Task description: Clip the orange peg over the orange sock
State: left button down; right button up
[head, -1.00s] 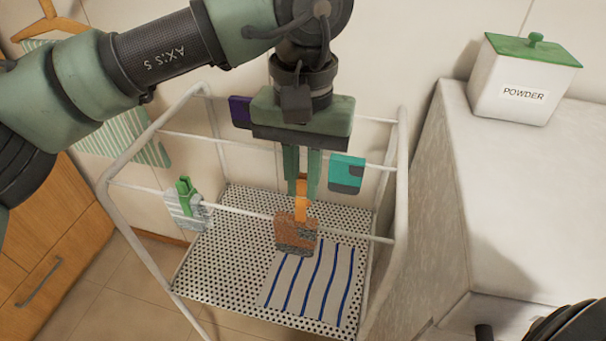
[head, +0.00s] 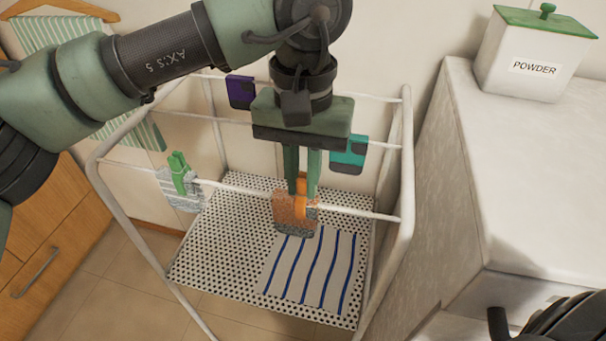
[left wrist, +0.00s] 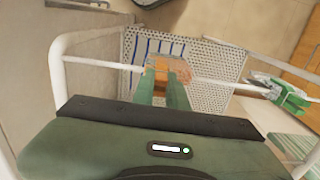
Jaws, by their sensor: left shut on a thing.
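The orange sock (head: 284,213), speckled orange and grey, hangs over the front rail of the drying rack. My left gripper (head: 304,188) points down just above that rail and is shut on the orange peg (head: 301,209). The peg's lower part overlaps the sock at the rail; I cannot tell how far its legs straddle the cloth. In the left wrist view the peg (left wrist: 161,88) sits between the two green fingers, with the sock (left wrist: 178,68) just beyond. My right gripper is not in view.
The front rail (head: 350,211) also carries a grey sock (head: 180,195) with a green peg (head: 180,172). Teal (head: 348,152) and purple (head: 240,92) socks hang on rails behind. A striped cloth (head: 312,270) lies on the perforated shelf. A counter with a powder box (head: 530,60) stands right.

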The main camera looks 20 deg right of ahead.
pick_arm(q)
jog(key=c, duration=1.3)
grip_release()
jog(key=shift+c, duration=0.2)
jog(key=shift+r, duration=0.15)
